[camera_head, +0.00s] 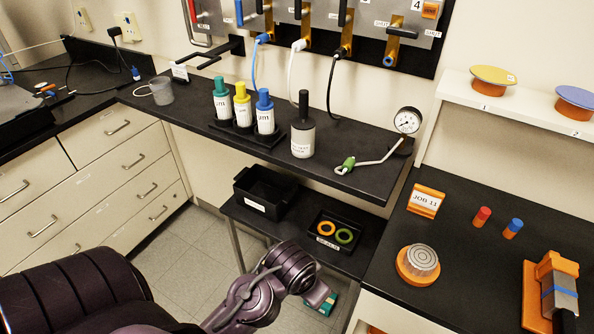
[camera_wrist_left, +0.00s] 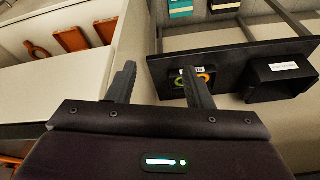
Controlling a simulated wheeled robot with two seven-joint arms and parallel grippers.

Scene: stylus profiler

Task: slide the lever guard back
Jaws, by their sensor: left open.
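A wall panel (camera_head: 365,30) at the top of the head view carries several valve levers with orange brackets. An orange piece (camera_head: 430,9) sits beside the number 4 at its upper right. I cannot tell for sure which part is the lever guard. My left arm reaches in low in the head view, well below and away from the panel; its fingers cannot be made out there. In the left wrist view my left gripper (camera_wrist_left: 158,86) is open, with nothing between its fingers. It faces the low shelf area. My right gripper is not in view.
The black counter holds several capped bottles (camera_head: 242,106), a dark-necked bottle (camera_head: 303,135) and a gauge (camera_head: 407,121). A lower shelf carries a black bin (camera_head: 262,192) and a ring tray (camera_head: 350,223). An orange-based device (camera_head: 555,290) stands at right. The counter's front edge lies between arm and panel.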

